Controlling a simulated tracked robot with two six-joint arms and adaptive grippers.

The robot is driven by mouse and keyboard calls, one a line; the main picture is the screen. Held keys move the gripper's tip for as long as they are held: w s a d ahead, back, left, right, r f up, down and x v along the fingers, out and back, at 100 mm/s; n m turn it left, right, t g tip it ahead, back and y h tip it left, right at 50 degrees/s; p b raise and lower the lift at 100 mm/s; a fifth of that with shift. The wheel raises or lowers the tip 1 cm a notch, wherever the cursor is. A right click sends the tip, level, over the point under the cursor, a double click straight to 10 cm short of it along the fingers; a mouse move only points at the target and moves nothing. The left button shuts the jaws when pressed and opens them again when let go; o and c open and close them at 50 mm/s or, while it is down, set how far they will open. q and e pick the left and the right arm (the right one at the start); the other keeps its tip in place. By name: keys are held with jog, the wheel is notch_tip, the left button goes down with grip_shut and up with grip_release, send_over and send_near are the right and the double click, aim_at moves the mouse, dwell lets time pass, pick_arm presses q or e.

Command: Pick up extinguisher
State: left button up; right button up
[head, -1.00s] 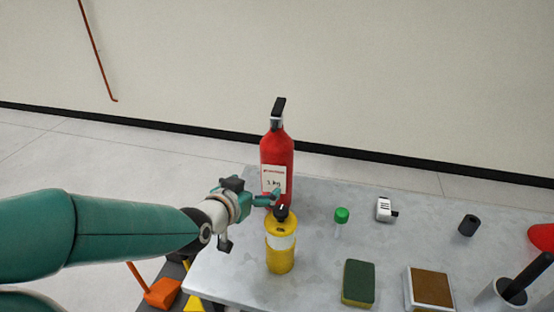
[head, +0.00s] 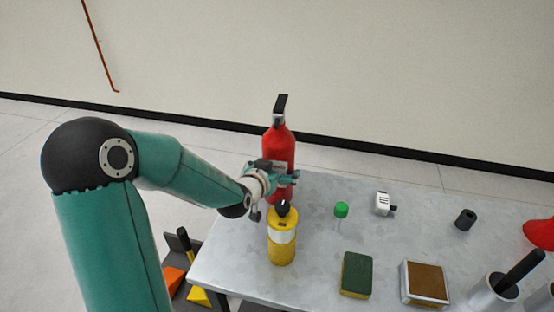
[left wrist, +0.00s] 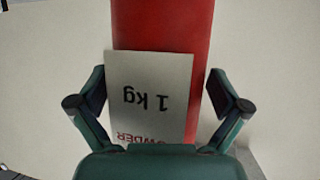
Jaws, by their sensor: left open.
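The red extinguisher (head: 277,146) with a black top handle stands upright at the far left part of the grey table. My left gripper (head: 290,179) is at its lower body, in front of the label. In the left wrist view the extinguisher's red body (left wrist: 200,30) and white "1 kg" label (left wrist: 150,95) fill the middle. The left gripper's two fingers (left wrist: 158,95) are open, one on each side of the body. My right gripper is not in view.
A yellow bottle (head: 282,245) with a black top stands just in front of the extinguisher, close to my left gripper. A green-capped tube (head: 341,210), a sponge (head: 356,275), a white device (head: 383,203) and a black cylinder (head: 465,219) lie to the right on the table (head: 420,240).

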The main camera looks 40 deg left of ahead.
pick_arm(q)
jog(key=shift+w+a+f, duration=0.1)
jog(key=shift+w+f, duration=0.1)
jog(key=shift+w, duration=0.15)
jog(key=shift+c, duration=0.3)
jog(key=c, duration=1.6)
jog(key=shift+a+r, duration=0.1)
jog(key=shift+r, duration=0.2)
